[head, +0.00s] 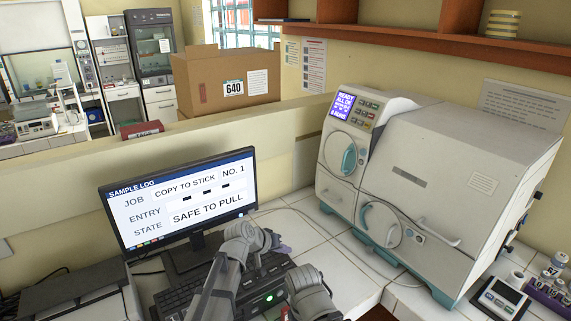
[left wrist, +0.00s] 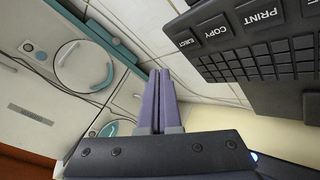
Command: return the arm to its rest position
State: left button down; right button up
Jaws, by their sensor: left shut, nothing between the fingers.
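My left gripper (head: 284,250) is at the front of the bench, by the right end of the black keyboard (head: 180,292) and in front of the monitor. Its grey arm covers part of the keyboard. In the left wrist view the two purple fingers (left wrist: 160,100) lie together, shut, with nothing between them. Keys marked EJECT, COPY and PRINT show on the keyboard (left wrist: 240,45) to the right of the fingers. My right gripper is not in view.
The monitor (head: 180,205) reads COPY TO STICK, NO. 1, SAFE TO PULL. A white incubator (head: 420,180) with round doors stands at the right. A small device (head: 500,298) and a purple rack (head: 548,295) are at the far right. White tiles (head: 300,215) lie clear before the incubator.

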pick_arm(q)
jog(key=s+f+g+y, duration=0.1)
jog(key=s, duration=0.3)
jog(key=s+f+m+g+y, duration=0.1)
jog(key=s+f, duration=0.1)
jog(key=s, duration=0.3)
jog(key=s+f+m+g+y, duration=0.1)
jog(key=s+f+g, duration=0.1)
jog(key=s, duration=0.3)
jog(key=shift+a, duration=0.15)
jog(key=s+a+f+m+g+y, duration=0.1)
jog(key=s+a+y, duration=0.3)
jog(key=s, duration=0.7)
jog(key=shift+a+m+g+y, duration=0.3)
jog(key=shift+a+g+y, duration=0.1)
jog(key=shift+a+g, duration=0.35)
